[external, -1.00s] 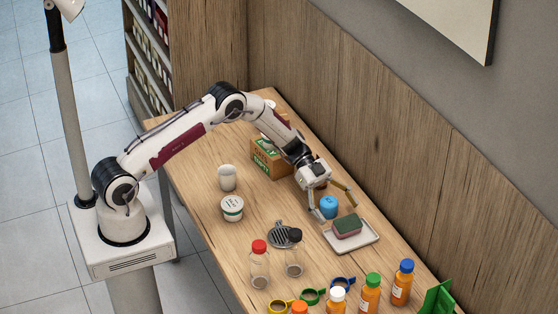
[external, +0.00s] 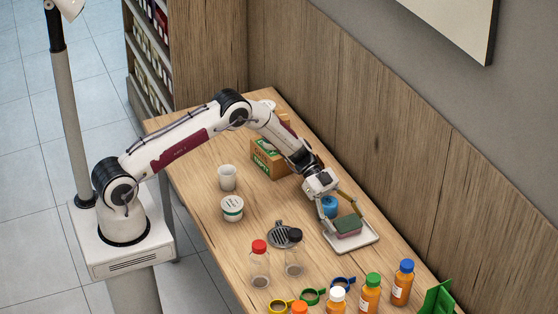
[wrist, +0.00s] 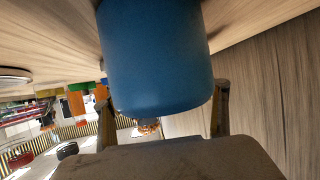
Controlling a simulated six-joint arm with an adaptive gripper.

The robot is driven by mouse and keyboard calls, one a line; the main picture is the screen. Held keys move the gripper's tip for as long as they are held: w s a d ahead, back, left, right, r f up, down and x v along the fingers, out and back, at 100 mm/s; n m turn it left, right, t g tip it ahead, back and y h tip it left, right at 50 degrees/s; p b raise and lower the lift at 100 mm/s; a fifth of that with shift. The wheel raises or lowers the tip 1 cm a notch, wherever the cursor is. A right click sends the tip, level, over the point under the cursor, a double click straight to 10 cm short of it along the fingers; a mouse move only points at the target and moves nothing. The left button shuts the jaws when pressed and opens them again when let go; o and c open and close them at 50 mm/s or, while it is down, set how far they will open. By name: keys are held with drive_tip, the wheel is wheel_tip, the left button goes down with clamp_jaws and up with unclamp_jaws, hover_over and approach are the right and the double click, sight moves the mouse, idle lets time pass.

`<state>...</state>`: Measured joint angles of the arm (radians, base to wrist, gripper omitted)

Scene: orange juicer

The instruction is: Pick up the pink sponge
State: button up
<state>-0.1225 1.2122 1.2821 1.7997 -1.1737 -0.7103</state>
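The sponge (external: 348,228), with a green top and a pink lower part, lies on a pale tray (external: 364,242) in the external view. My gripper (external: 341,222) is open above the tray, its fingers spread to either side of the sponge. I cannot tell whether a finger touches it. In the wrist view my gripper (wrist: 163,110) also shows its fingers wide apart. A large blue object (wrist: 157,55) there hides most of the space between them, and I cannot make out the sponge.
The blue object (external: 330,204) stands close beside the sponge, partly behind my gripper. A clear jar with a black lid (external: 294,254) and another with a red lid (external: 259,265) stand left of the tray. Several orange bottles (external: 370,293) line the front. A box (external: 268,158) stands behind.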

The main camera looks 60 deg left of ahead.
sight(345, 218)
drive_tip(key=c, duration=0.3)
drive_tip(key=shift+c, duration=0.4)
drive_tip(key=shift+r, duration=5)
drive_tip(key=shift+w, duration=0.15)
